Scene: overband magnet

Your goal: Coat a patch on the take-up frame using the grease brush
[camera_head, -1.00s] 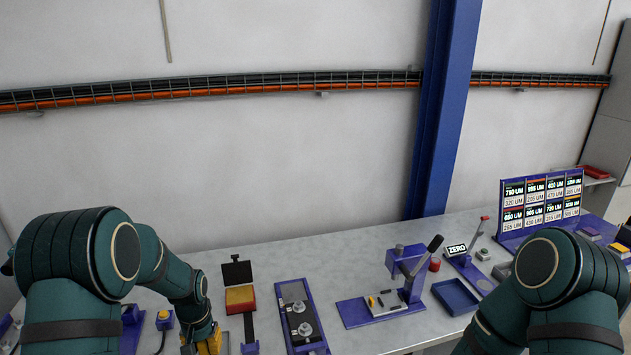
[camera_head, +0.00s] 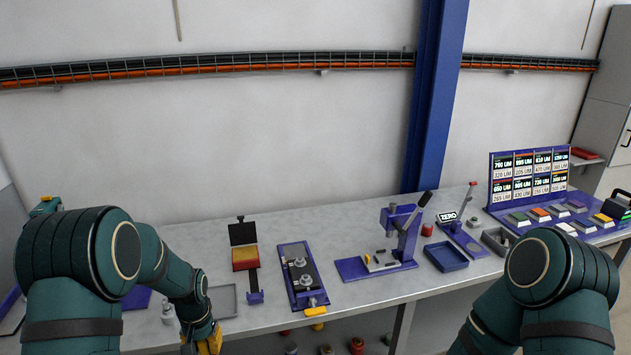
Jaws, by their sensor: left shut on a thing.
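My left gripper (camera_head: 211,344) is at the bottom edge of the picture, in front of the bench. Only its yellow part shows. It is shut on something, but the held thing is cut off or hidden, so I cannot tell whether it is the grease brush. No brush can be made out elsewhere. A blue-framed dark plate with two round metal parts (camera_head: 301,275) lies on the bench to the right of this gripper, apart from it. I cannot tell whether it is the take-up frame. The right arm comes in at the lower right; its gripper is out of view.
The grey bench (camera_head: 350,212) runs along the wall. On it are an open box (camera_head: 244,258), a grey tray (camera_head: 223,300), a blue lever press (camera_head: 400,235), a blue tray (camera_head: 446,257) and a display board (camera_head: 530,175). Several small items stand below the bench.

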